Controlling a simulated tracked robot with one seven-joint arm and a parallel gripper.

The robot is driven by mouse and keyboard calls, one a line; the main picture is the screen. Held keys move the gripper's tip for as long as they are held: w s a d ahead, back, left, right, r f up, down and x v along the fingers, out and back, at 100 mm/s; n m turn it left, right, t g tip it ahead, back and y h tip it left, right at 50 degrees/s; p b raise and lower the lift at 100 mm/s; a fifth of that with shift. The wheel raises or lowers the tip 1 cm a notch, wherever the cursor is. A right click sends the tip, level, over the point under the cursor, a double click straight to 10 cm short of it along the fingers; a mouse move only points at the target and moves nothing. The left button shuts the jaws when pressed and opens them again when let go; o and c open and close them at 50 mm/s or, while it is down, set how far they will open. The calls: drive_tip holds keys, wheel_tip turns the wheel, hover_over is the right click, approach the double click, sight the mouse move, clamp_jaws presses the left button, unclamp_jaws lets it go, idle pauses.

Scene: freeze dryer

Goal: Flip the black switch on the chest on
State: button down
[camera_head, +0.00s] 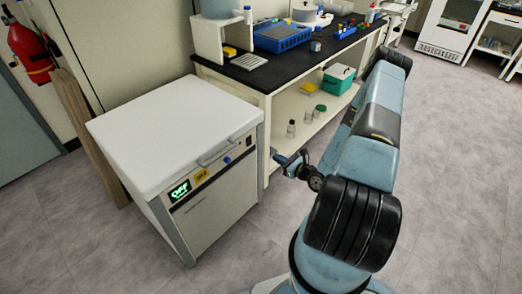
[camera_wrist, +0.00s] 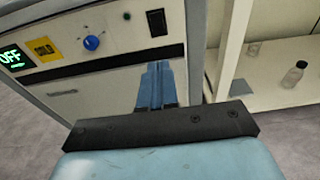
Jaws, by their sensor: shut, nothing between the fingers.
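The white chest (camera_head: 165,135) stands on the floor at the left of the head view. Its front panel carries a green display (camera_wrist: 14,57) reading "OFF", a yellow label (camera_wrist: 44,49), a blue knob (camera_wrist: 91,42) and the black switch (camera_wrist: 157,22). The display also shows in the head view (camera_head: 179,191). My gripper (camera_wrist: 158,66) is shut and empty, its blue fingers together in front of the chest's front face, below the switch in the wrist view. In the head view my gripper (camera_head: 280,157) is just right of the chest's front. Contact with the chest cannot be told.
A dark-topped bench (camera_head: 290,62) stands right behind the chest, with a blue tray (camera_head: 283,38) on top and a green box (camera_head: 339,77) and bottles on its lower shelf. A red extinguisher (camera_head: 30,50) hangs at left. The floor in front is clear.

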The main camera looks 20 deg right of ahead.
sight(250, 144)
drive_tip(key=x, duration=1.4)
drive_tip(key=shift+s, duration=0.1)
